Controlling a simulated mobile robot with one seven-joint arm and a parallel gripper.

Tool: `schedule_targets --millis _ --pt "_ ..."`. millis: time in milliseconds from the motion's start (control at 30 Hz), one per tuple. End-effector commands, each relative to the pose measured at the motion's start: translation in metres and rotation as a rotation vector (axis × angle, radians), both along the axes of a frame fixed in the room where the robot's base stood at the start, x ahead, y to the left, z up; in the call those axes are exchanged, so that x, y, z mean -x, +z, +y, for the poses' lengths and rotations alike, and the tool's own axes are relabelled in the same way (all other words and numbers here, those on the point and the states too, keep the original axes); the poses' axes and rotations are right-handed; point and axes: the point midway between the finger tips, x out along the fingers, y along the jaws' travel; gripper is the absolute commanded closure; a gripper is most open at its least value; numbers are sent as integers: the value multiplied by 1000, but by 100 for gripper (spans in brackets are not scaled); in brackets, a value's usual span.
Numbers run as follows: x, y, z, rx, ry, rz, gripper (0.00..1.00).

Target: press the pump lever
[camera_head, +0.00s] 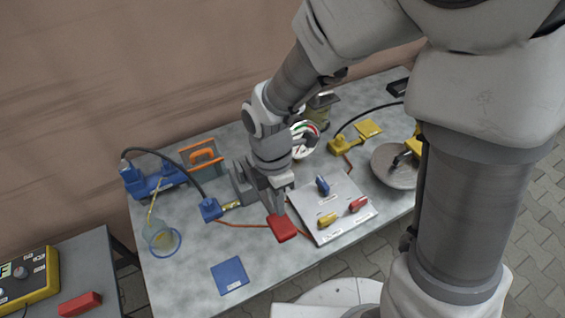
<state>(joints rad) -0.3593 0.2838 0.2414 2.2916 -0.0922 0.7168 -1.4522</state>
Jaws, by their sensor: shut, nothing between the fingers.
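My gripper (279,208) points down over the middle of the table, its fingers shut. Its tips are at the red block (284,228); I cannot tell whether they touch it. No part is clearly readable as the pump lever. A blue unit (150,183) at the left has a black hose to a blue block (210,209) with a yellow-striped piece beside it. A yellow unit (345,145) with a flat yellow plate (368,129) and a black hose stands at the back right. A light board (345,190) carries blue, yellow and red handles.
A yellow control box (28,280) stands on a side table.

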Motion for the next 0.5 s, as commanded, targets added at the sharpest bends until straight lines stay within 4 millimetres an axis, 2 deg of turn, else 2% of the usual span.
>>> schedule_targets --millis 100,200,500 --pt "3 -18 -2 2 -1 2 100" --pt "3 -25 -2 0 -1 1 100" --pt "3 -30 -2 -1 -1 0 100"
